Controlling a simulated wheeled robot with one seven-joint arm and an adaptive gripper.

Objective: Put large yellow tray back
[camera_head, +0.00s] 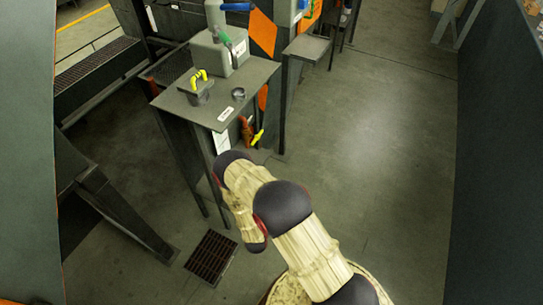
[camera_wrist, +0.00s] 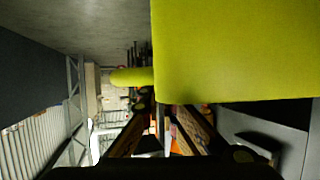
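A large plain yellow panel (camera_wrist: 235,50) fills the upper right of the wrist view, very close to the camera. It looks like part of the large yellow tray, but most of it is out of frame. A rounded yellow bar (camera_wrist: 131,77) sticks out to the left of it. My gripper (camera_wrist: 160,112) shows at the bottom middle, its two fingers running up toward the panel's lower left corner. I cannot tell whether the fingers touch or grip the yellow thing. In the head view the gripper and the large tray cannot be made out.
In the head view a grey metal stand (camera_head: 222,110) holds a small container with a yellow handle (camera_head: 199,80) and a ring (camera_head: 238,94). A floor grate (camera_head: 212,257) lies below my arm. Dark panels flank both sides. Open floor (camera_head: 375,150) lies to the right.

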